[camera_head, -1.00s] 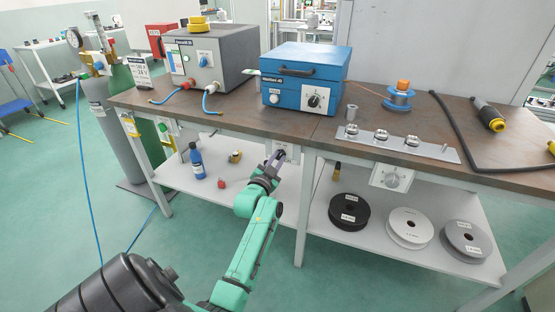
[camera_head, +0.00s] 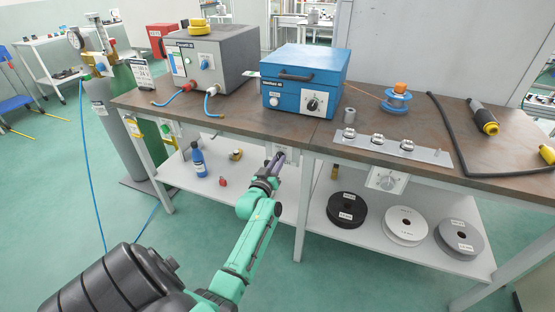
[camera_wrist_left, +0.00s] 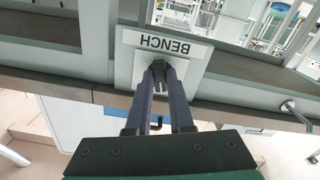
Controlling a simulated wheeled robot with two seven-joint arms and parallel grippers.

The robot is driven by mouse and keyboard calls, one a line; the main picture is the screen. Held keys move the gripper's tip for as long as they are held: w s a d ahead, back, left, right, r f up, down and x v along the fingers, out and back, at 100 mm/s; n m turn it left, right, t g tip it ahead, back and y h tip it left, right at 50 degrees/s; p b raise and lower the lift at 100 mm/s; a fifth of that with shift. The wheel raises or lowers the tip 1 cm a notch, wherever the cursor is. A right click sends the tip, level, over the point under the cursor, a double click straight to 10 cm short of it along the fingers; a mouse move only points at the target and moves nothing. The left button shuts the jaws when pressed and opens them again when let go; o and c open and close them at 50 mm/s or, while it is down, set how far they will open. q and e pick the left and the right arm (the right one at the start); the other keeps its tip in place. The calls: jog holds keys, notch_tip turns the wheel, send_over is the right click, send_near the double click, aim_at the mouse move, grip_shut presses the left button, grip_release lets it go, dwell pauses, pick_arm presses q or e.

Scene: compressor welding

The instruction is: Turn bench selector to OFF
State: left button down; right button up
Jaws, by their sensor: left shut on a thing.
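The bench selector is a dark knob (camera_wrist_left: 160,72) on a pale plate labelled BENCH (camera_wrist_left: 164,42), upside down in the left wrist view. In the head view its plate (camera_head: 290,153) sits on the front edge of the bench, left of the middle leg. My left gripper (camera_head: 277,158) reaches up to it from below. In the left wrist view its fingers (camera_wrist_left: 161,80) are closed on the knob. The fingers cover part of the knob, and I cannot read its setting. My right gripper is not in view.
A second selector plate (camera_head: 387,179) is on the bench front to the right. The bench top (camera_head: 240,119) carries a blue box (camera_head: 303,78) and a grey unit (camera_head: 211,58). Spools (camera_head: 404,224) and a blue bottle (camera_head: 198,160) stand on the lower shelf (camera_head: 240,190).

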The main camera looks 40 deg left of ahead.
pick_arm(q)
jog(key=shift+f+n+p, duration=0.1)
jog(key=shift+n+p, duration=0.2)
jog(key=shift+n, duration=0.9)
jog(key=c, duration=0.8)
grip_release()
jog(key=v, duration=1.4)
jog(key=shift+s+d+p, duration=0.2)
jog(key=shift+s+p, duration=0.05)
jog(key=shift+p, duration=0.15)
